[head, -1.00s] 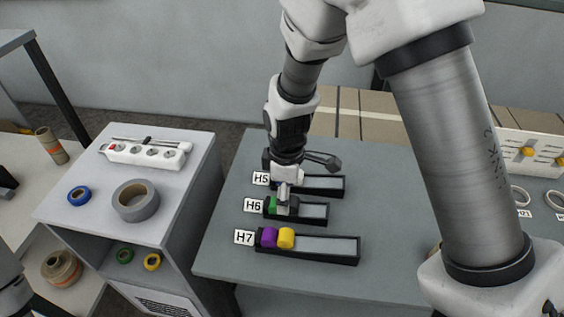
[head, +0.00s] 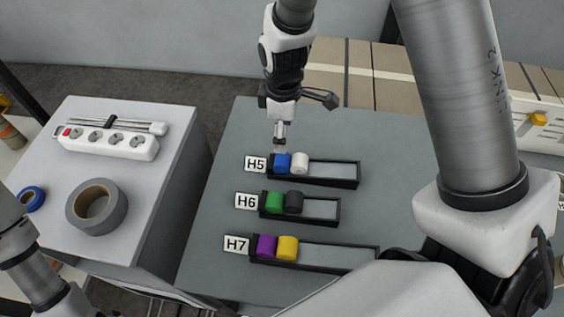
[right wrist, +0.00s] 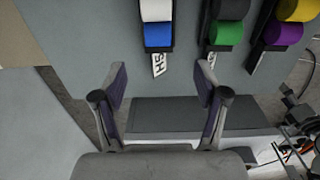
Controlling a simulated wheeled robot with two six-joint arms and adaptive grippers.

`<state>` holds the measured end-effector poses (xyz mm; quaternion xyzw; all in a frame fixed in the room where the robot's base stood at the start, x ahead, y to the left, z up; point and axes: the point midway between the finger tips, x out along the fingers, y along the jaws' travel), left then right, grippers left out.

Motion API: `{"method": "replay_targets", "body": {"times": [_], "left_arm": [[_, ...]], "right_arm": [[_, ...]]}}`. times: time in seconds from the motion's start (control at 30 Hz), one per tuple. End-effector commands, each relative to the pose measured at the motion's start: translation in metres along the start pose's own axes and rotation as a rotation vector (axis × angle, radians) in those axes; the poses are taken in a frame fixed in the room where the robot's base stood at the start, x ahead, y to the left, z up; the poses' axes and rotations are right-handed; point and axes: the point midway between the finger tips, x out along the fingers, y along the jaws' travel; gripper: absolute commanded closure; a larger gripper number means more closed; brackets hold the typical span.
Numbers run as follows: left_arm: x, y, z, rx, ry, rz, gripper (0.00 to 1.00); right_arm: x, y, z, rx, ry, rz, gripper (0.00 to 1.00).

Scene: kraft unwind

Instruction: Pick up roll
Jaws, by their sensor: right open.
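Small rolls lie in three dark trays on the grey table. Tray H5 (head: 335,170) holds a blue roll (head: 282,163) and a white roll (head: 300,162). Tray H6 (head: 325,209) holds a green roll (head: 274,202) and a dark roll (head: 293,202). Tray H7 (head: 330,255) holds a purple roll (head: 264,246) and a yellow roll (head: 287,247). My right gripper (head: 280,140) is just behind and above the blue roll. In the right wrist view it is open and empty (right wrist: 161,82), with the blue roll (right wrist: 158,35) beyond its fingertips. My left gripper is out of frame.
A grey side cabinet at left carries a large grey tape roll (head: 97,206), a power strip (head: 108,140) and a blue tape ring (head: 32,198) near its edge. A cardboard-coloured surface (head: 360,90) lies behind the table. The table left of the trays is clear.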

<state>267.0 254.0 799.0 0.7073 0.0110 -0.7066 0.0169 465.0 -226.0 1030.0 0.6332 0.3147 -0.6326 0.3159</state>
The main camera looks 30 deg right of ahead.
Motion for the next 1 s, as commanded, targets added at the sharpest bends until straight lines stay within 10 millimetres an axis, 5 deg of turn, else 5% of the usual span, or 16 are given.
{"method": "replay_targets", "body": {"times": [0.03,0.23,0.8,1.0], "left_arm": [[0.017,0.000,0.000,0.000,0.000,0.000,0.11],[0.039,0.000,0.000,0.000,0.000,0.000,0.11],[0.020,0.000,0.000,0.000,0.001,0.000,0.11],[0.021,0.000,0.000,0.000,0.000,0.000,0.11]], "right_arm": [[0.017,0.000,0.000,0.000,0.000,0.000,0.27],[0.039,0.000,0.000,0.000,0.000,0.000,0.27],[0.113,0.000,-0.001,0.000,-0.001,-0.002,0.27],[0.116,0.000,-0.001,0.000,0.000,0.000,0.27]]}}
